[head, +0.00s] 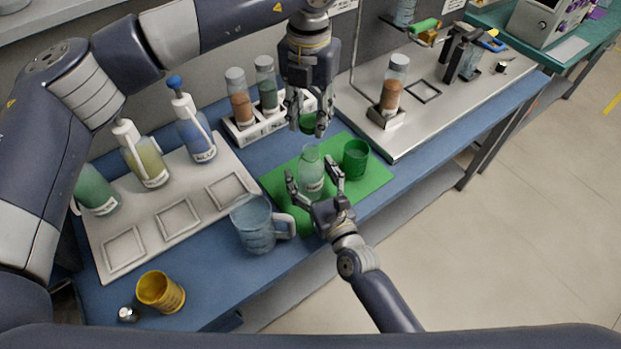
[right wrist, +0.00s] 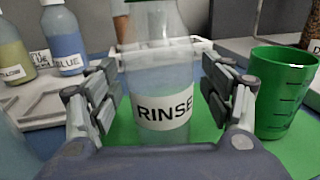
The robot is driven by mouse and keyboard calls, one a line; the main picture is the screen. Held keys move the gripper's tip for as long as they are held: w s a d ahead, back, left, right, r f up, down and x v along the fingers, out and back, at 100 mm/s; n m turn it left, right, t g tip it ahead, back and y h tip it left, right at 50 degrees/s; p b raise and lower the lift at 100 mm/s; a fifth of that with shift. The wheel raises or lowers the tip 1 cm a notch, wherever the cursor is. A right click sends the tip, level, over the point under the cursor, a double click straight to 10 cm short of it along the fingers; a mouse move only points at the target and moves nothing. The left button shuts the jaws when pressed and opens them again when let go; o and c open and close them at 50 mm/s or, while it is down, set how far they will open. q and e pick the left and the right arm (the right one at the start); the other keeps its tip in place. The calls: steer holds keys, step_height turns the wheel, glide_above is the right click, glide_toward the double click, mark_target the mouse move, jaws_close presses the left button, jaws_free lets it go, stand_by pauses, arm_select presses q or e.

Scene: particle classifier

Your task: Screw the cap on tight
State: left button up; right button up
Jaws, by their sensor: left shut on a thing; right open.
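A clear bottle (head: 312,180) labelled RINSE stands upright on the green mat (head: 376,184), its neck uncovered in the head view. My left gripper (head: 309,120) points down over the bottle, shut on a green cap (head: 308,125). The cap appears a little above the neck. A green edge also shows at the top of the right wrist view. My right gripper (head: 314,175) is open, its fingers on either side of the bottle. The right wrist view shows the bottle (right wrist: 160,82) between the spread fingers, with gaps at both sides.
A green cup (head: 356,158) stands close right of the bottle. A clear jug (head: 256,225) is to the left, near the mat. A rack (head: 240,132) with two capped bottles stands behind. A yellow cup (head: 160,291) and a small silver-and-dark object (head: 128,313) are at the front left.

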steer(key=c, duration=1.6)
arm_select(q)
glide_above(311, 154)
steer(key=shift+f, duration=2.5)
steer(key=shift+a+f, duration=0.1)
steer(key=shift+f, duration=0.8)
steer(key=shift+f, duration=0.55)
